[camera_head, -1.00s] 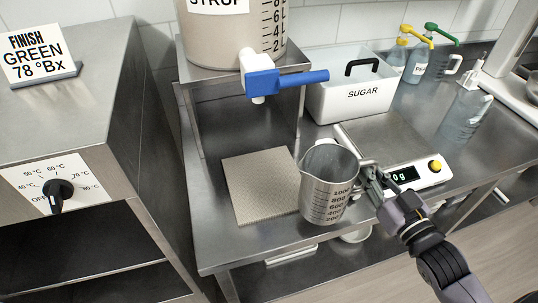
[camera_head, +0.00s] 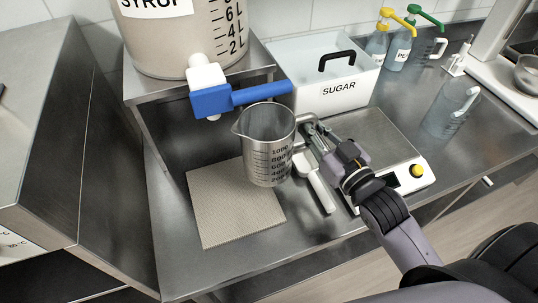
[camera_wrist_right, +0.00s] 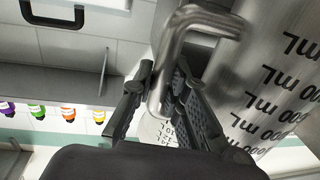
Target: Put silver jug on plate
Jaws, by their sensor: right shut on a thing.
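The silver jug (camera_head: 266,150), with a measuring scale on its side, is upright at the upper right corner of a square beige plate (camera_head: 225,210) on the counter. Its base overlaps that corner in the head view; I cannot tell whether it touches. My right gripper (camera_head: 312,138) is shut on the jug's handle, to the right of the body. In the right wrist view the fingers (camera_wrist_right: 160,95) close around the metal handle (camera_wrist_right: 172,60), with the marked jug wall (camera_wrist_right: 270,90) at right. My left gripper is out of view.
A syrup tank with a blue-handled tap (camera_head: 240,97) stands above and behind the jug, close to its rim. A scale (camera_head: 385,140) and a white-handled tool (camera_head: 318,185) lie to the right. A sugar bin (camera_head: 330,98) and pump bottles (camera_head: 378,42) stand behind.

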